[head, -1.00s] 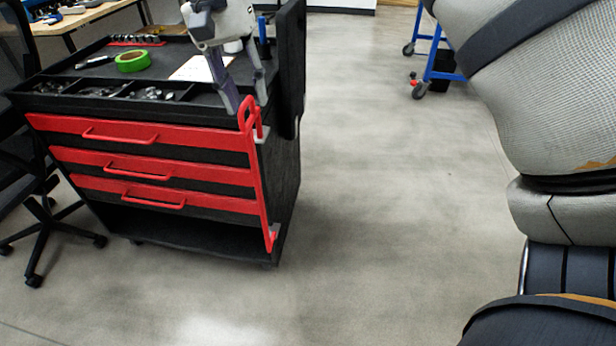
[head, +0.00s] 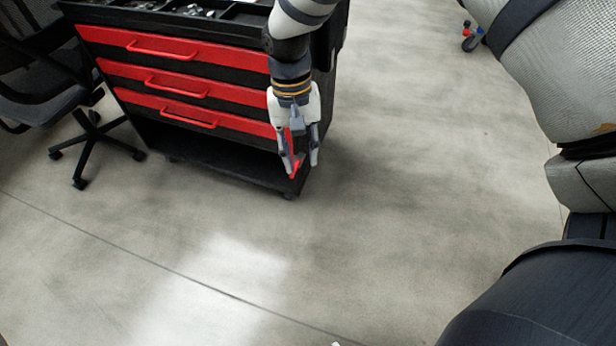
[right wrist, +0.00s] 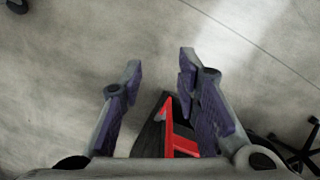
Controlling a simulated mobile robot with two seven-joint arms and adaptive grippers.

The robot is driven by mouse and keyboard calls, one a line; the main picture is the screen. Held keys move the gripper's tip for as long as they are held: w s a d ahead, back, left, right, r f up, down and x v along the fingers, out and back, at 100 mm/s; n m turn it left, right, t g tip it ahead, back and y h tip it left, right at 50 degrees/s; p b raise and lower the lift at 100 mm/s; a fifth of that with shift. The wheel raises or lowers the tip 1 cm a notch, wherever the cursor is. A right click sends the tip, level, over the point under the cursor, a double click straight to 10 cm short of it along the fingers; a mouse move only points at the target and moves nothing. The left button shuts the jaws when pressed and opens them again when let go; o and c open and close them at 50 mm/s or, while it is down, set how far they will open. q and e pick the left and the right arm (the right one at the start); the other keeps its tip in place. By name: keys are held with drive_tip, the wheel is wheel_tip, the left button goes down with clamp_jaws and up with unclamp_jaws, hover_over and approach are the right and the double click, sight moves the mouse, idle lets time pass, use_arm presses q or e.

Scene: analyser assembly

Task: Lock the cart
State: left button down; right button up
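The black cart (head: 205,155) with several red-fronted drawers (head: 165,80) stands at the upper left of the head view. A red upright bar (head: 296,166) runs down its front right edge. My arm hides most of that bar. My right gripper (head: 302,166) points down at the cart's front right corner, near the bar's lower end, with its fingers apart. In the right wrist view the fingers (right wrist: 160,62) are spread and empty at the tips. The red bar (right wrist: 172,135) shows below, between the finger bases. I cannot tell whether they touch it. My left gripper is out of view.
A black office chair (head: 60,85) stands left of the cart. The grey floor in front of and right of the cart is clear.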

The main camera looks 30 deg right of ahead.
drive_tip(key=shift+n, duration=0.3)
drive_tip(key=s+f, duration=0.3)
drive_tip(key=f, duration=0.1)
drive_tip(key=shift+s+a, duration=0.15)
drive_tip(key=shift+a, duration=0.1)
